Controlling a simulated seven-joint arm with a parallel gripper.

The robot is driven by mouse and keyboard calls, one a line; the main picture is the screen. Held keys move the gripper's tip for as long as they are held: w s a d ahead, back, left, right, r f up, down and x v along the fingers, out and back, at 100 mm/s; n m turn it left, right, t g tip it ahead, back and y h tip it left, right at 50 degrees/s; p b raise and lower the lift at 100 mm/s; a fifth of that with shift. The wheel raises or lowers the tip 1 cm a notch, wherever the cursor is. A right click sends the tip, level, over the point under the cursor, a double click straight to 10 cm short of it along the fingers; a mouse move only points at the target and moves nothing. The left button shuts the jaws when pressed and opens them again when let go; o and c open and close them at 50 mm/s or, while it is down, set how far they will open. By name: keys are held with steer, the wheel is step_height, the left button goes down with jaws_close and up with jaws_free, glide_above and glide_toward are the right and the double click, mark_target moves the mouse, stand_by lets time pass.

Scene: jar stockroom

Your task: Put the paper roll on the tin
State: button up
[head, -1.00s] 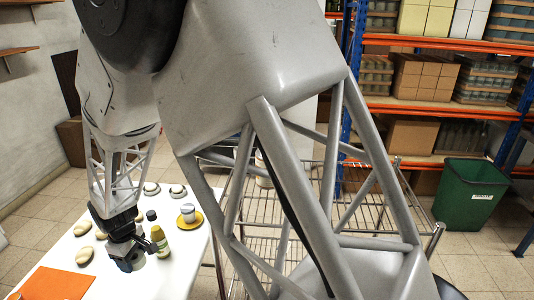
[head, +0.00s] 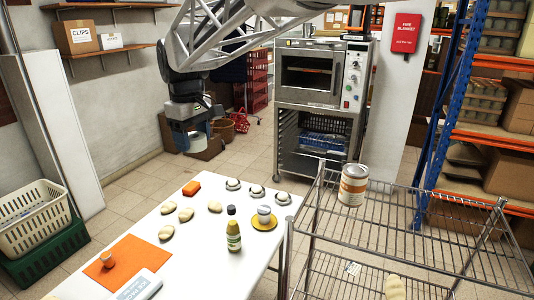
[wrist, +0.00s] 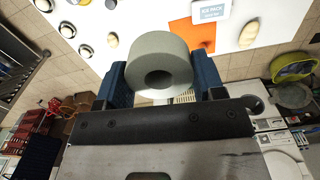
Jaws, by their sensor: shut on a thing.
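The paper roll (wrist: 160,48) is a pale grey-white ring with a dark centre hole, held between the blue fingers of my gripper (wrist: 160,85) in the wrist view. In the head view my gripper (head: 192,138) hangs at upper centre-left, in the air behind the table's far end; the roll is hard to make out there. The tin (head: 353,185) is a large can with a white and orange label. It stands upright on the top of the wire rack, right of the table, well apart from my gripper. Its top looks clear.
The white table (head: 190,260) holds a bottle (head: 233,230), a cup on a yellow saucer (head: 264,224), an orange mat (head: 120,262), an orange block (head: 191,188) and several pale lumps. The wire rack (head: 400,232) is mostly bare. An oven (head: 320,80) stands behind.

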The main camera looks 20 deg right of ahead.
step_height(320, 180, up, 4)
steer(key=shift+r, duration=0.1)
steer(key=d, duration=2)
glide_above(355, 169)
steer(key=f, duration=0.1)
steer(key=shift+m, duration=0.4)
steer(key=shift+f, duration=2.3)
steer(key=shift+f, duration=2)
steer(key=shift+f, duration=0.1)
steer(key=shift+f, duration=1.9)
